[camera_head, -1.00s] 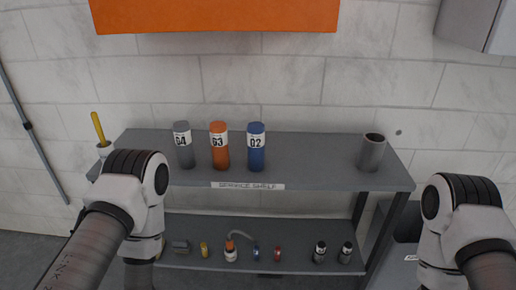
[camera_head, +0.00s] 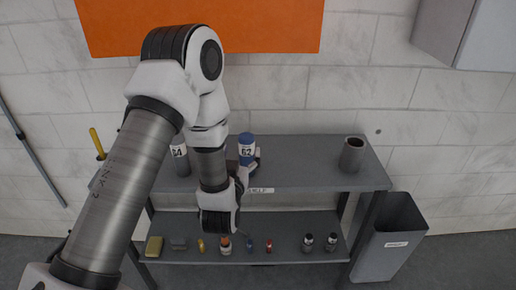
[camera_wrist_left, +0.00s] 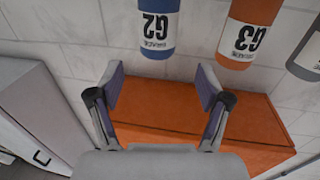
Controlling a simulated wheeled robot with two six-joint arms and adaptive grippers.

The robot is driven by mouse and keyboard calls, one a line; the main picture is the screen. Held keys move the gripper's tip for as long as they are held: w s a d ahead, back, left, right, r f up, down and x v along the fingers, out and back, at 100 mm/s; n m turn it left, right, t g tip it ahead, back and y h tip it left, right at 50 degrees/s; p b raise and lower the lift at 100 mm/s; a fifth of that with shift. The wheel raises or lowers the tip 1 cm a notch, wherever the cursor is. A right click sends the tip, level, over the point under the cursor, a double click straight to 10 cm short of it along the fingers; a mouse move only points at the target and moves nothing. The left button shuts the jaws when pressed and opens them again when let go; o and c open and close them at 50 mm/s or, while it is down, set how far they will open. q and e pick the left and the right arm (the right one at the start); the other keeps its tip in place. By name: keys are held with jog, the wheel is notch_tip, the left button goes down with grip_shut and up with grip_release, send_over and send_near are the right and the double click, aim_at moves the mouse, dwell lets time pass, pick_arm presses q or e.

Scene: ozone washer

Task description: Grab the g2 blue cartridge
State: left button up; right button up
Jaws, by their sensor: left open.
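The blue G2 cartridge (camera_head: 246,149) stands upright on the top service shelf, its lower part partly covered by my left arm and gripper. My left gripper (camera_head: 245,168) is beside it, low at its front. In the left wrist view, the G2 cartridge (camera_wrist_left: 157,25) shows upside down, beyond the gap between the open, empty fingers (camera_wrist_left: 160,78). The orange G3 cartridge (camera_wrist_left: 247,35) is beside it there; in the head view my arm hides it. The grey G4 cartridge (camera_head: 181,160) is to the left. My right gripper is not in view.
A grey open cup (camera_head: 352,154) stands at the right of the top shelf (camera_head: 310,177). The lower shelf (camera_head: 285,244) holds several small items. A grey bin (camera_head: 388,240) stands right of the shelf. An orange panel (camera_head: 270,28) is on the wall above.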

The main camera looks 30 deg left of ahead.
aim_at(245, 145)
pick_arm(q)
jog(key=x, duration=0.7)
jog(key=shift+w+d+f+p, duration=0.1)
jog(key=shift+w+f+p, duration=0.1)
jog(key=shift+f+p, duration=0.2)
grip_shut()
